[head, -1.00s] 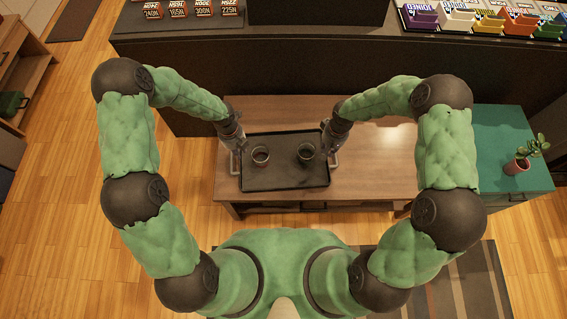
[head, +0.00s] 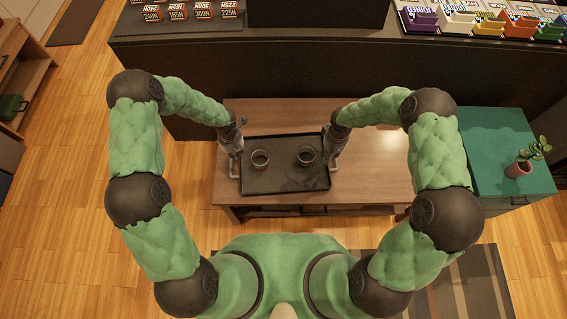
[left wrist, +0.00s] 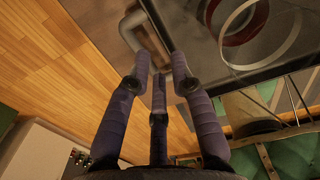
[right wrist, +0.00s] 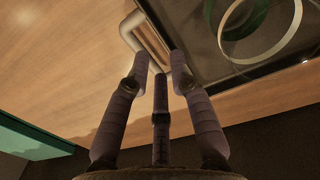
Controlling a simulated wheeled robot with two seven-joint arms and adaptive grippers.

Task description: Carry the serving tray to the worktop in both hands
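The dark serving tray (head: 285,184) lies on the wooden table, with a pale handle at each end. Two cups stand on it: a left cup (head: 260,159) with a reddish band and a right cup (head: 306,156) with a greenish band. My left gripper (left wrist: 160,62) is at the left handle (left wrist: 140,22), its fingers apart around or just above the bar. My right gripper (right wrist: 160,62) is at the right handle (right wrist: 130,24), fingers likewise apart. Both look open; finger contact with the handles cannot be made out.
The wooden table (head: 385,170) has bare room right of the tray. A teal cabinet (head: 500,140) with a potted plant (head: 518,168) adjoins it at the right. Behind is a long dark counter (head: 400,65) bearing signs and coloured boxes.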

